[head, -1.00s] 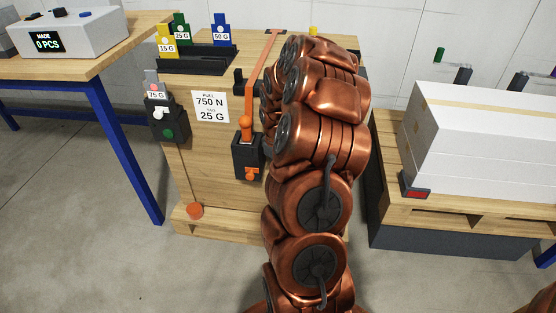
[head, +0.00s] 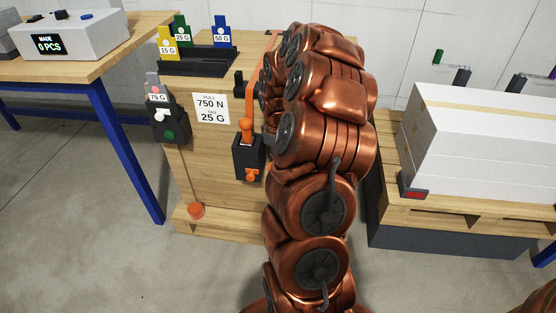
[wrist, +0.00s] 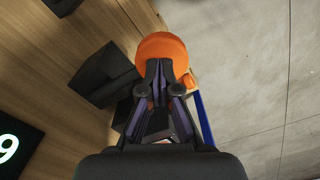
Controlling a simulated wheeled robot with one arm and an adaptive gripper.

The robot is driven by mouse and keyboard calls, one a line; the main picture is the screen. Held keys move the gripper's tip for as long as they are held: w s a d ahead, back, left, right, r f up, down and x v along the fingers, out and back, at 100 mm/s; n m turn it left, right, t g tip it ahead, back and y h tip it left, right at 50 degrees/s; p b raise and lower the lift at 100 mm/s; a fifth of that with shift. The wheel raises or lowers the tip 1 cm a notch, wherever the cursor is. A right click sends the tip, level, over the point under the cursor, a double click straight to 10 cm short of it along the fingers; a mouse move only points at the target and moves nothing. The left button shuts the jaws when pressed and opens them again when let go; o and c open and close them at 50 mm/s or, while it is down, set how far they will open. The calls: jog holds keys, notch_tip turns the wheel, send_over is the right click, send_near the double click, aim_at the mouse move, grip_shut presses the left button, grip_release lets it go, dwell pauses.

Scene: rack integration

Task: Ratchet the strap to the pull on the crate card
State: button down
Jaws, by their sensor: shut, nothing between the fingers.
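The crate card (head: 210,107) on the wooden crate (head: 215,160) reads PULL 750 N and TAG 25 G. The orange strap (head: 249,100) comes down the crate face to a black ratchet (head: 247,155) with an upright orange handle (head: 246,128); my arm hides much of the strap. My gripper is hidden behind my arm in the head view. In the wrist view my gripper (wrist: 160,72) is shut and empty, its fingertips over or against a round orange knob (wrist: 163,46); contact is unclear. A dark display (wrist: 16,143) at lower left shows a 9, partly cut off.
Yellow, green and blue tags (head: 221,36) stand in a black rack (head: 198,62) on the crate. A black box with a 75 G tag (head: 155,97) and an orange weight (head: 195,210) are at left. A pallet with a white carton (head: 490,140) stands at right.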

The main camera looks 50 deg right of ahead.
dwell(0.3)
jog(key=shift+r+p, duration=1.2)
jog(key=shift+r, duration=2.3)
